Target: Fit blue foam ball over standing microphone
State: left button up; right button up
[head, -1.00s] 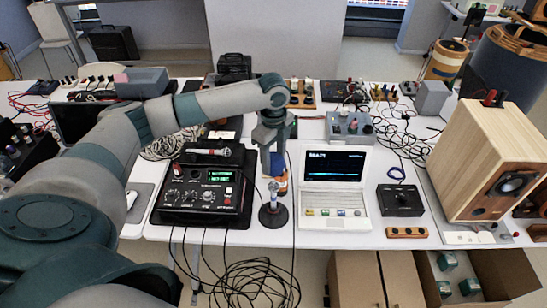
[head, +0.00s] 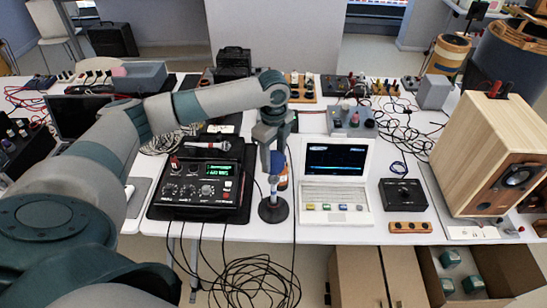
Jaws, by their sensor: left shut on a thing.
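The standing microphone (head: 273,200) is upright on a round dark base near the table's front edge, left of the laptop. My left gripper (head: 271,168) points down just above the microphone's top. It is shut on the blue foam ball (head: 279,160), which shows partly beside the fingers. An orange thing shows just behind it, and the fingers hide part of both. I cannot tell whether the ball touches the microphone. My right gripper is not in view.
A black mixer (head: 197,190) with a handheld microphone (head: 208,143) lying on it stands left. An open laptop (head: 335,185) is close on the right, with a black box (head: 403,195) beyond it. A wooden speaker (head: 490,150) stands far right. Cables hang off the front edge.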

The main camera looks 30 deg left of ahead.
pick_arm(q)
jog(key=shift+f+b, duration=1.75)
jog(key=shift+b, duration=0.15)
jog(key=shift+f, duration=1.45)
jog(key=shift+f, duration=0.6)
jog(key=o, duration=1.1)
jog(key=shift+r, duration=0.1)
